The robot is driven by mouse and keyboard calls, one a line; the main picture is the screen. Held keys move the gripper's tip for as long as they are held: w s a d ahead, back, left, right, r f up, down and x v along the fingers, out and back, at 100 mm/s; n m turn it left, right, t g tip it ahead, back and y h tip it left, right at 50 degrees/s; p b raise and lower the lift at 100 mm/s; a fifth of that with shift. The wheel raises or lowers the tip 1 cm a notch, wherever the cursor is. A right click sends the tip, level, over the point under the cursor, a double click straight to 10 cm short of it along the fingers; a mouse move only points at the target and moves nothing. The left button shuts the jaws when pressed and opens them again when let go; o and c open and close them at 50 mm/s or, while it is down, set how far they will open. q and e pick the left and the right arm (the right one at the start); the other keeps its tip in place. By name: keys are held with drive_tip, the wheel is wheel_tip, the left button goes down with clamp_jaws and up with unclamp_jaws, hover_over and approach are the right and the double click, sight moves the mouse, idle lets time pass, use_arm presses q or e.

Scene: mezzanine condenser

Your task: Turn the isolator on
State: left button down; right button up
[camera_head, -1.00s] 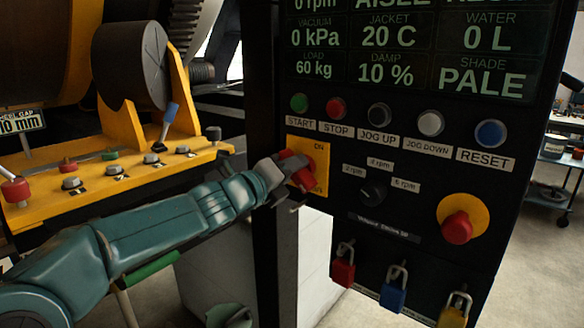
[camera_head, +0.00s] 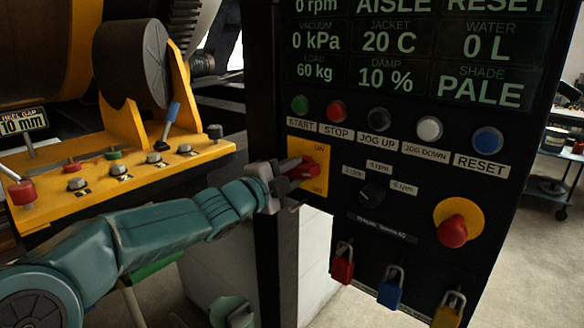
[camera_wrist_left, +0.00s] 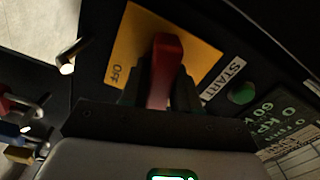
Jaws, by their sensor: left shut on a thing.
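The isolator is a red lever handle (camera_head: 310,168) on a yellow plate (camera_head: 319,150) marked ON at the top and OFF at the bottom. It sits on the left side of the black control panel. My left gripper (camera_head: 288,172) is at the plate from the left, shut on the red handle. In the left wrist view the red handle (camera_wrist_left: 166,65) stands between the two dark fingers, and the OFF mark shows on the yellow plate (camera_wrist_left: 123,50). The handle appears to lie crosswise between ON and OFF. The ON mark is hidden there. My right gripper is not seen.
A row of buttons with the green START button (camera_head: 300,104) is just above the plate. A selector knob (camera_head: 373,191) and a red emergency stop (camera_head: 452,232) are to the right. Padlocks, including a red one (camera_head: 343,266), hang below. A yellow machine bench (camera_head: 130,180) stands left.

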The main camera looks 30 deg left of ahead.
use_arm(q)
drive_tip(key=n+p, duration=0.1)
drive_tip(key=n, duration=0.4)
drive_tip(key=shift+d+n, duration=0.1)
drive_tip(key=shift+n, duration=0.2)
drive_tip(key=shift+p, duration=0.3)
drive_tip(key=c, duration=0.9)
unclamp_jaws()
drive_tip(key=shift+f, duration=0.1)
drive_tip(key=s, duration=1)
drive_tip(key=s+a+b, duration=0.1)
drive_tip(key=s, duration=0.5)
drive_tip(key=shift+s+a, duration=0.1)
